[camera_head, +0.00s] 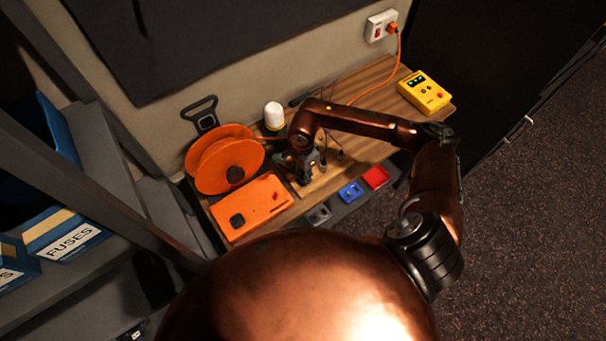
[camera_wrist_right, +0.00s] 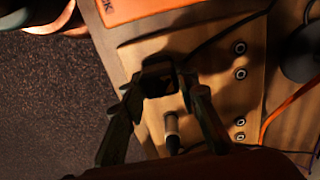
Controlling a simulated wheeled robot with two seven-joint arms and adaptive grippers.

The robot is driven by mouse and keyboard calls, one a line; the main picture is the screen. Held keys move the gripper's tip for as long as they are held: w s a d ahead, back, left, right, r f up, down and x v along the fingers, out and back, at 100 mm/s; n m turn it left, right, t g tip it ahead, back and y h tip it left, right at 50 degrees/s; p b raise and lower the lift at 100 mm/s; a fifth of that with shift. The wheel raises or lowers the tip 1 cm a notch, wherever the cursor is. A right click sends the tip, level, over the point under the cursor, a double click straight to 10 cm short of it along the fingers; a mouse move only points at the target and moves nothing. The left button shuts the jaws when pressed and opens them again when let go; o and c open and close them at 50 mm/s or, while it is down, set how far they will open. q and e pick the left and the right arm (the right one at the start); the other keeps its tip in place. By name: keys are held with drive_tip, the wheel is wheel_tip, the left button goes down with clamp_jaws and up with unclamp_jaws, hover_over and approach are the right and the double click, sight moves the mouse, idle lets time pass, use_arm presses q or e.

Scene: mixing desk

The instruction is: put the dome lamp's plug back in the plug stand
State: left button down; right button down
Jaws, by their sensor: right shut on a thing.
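The dome lamp (camera_head: 273,116), with a white cap, stands at the back of the wooden desk. In the right wrist view my right gripper (camera_wrist_right: 160,82) is shut on a dark plug (camera_wrist_right: 158,76), over a pale board. A short cylinder with a light end (camera_wrist_right: 171,128) shows between the fingers. A row of round sockets (camera_wrist_right: 240,75) lies to the right. Shadow hides whether the plug touches anything. My left gripper is out of view.
An orange reel (camera_head: 226,164) and an orange case (camera_head: 250,207) sit on the left of the desk. A yellow tester (camera_head: 424,92) lies at the right end. A wall outlet (camera_head: 381,27) feeds an orange cord. Red (camera_head: 375,177) and blue (camera_head: 350,192) bins line the front edge.

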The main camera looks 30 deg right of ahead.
sight(303, 174)
idle(1.2)
drive_tip(key=shift+f+b, duration=0.6)
drive_tip(key=shift+b, duration=0.25)
drive_tip(key=c, duration=1.4)
unclamp_jaws()
drive_tip(key=shift+c, duration=0.2)
drive_tip(key=shift+r, duration=0.2)
wheel_tip(303, 174, up, 12)
drive_tip(key=shift+f, duration=0.15)
